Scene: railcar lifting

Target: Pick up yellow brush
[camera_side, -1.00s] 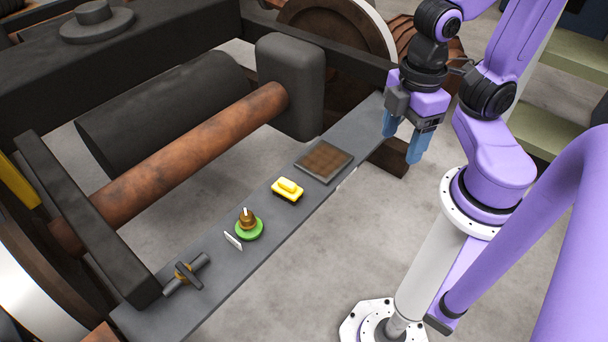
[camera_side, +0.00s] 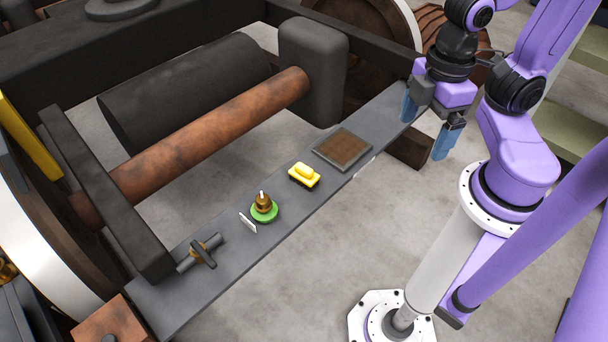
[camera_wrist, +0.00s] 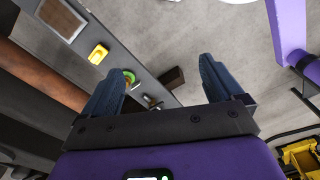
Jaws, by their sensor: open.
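The yellow brush (camera_side: 304,175) lies on the grey beam (camera_side: 290,225), a small block with a raised yellow grip and a dark underside. In the wrist view the brush (camera_wrist: 98,53) is at the upper left, beyond the left finger. My gripper (camera_side: 428,128) is open and empty, at the far right end of the beam, up and to the right of the brush in the side view. Its two blue fingers point down, well apart from the brush.
On the beam, a brown square panel (camera_side: 343,149) lies beyond the brush. Nearer are a brass piece on a green disc (camera_side: 264,210), a small white card (camera_side: 247,222) and a dark T-handled fitting (camera_side: 202,252). A rusty axle (camera_side: 200,145) runs alongside. Open floor lies right of the beam.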

